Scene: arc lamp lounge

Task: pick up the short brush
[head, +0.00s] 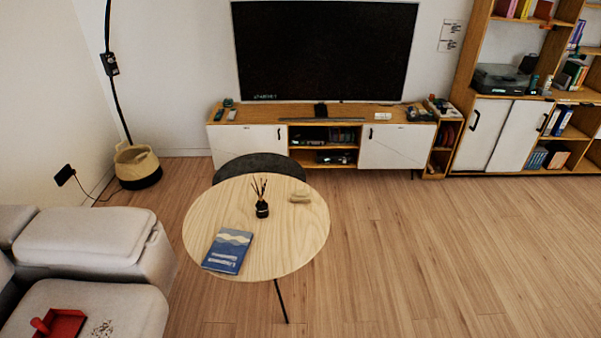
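I cannot clearly make out a short brush. A small tan object (300,196) lies on the right side of the round wooden table (225,205); it may be a brush, but it is too small to tell. A red dustpan-like object (66,324) with a raised part at its left lies on the grey sofa seat (130,307) at the bottom left, partly cut off by the frame. Neither of my grippers shows in the head view.
A black reed diffuser (262,208) and a blue book (228,251) are on the table. Small debris (103,329) lies beside the red object. A dark chair (262,164) stands behind the table. A basket (137,166) stands at the left wall. Floor (440,260) at right is clear.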

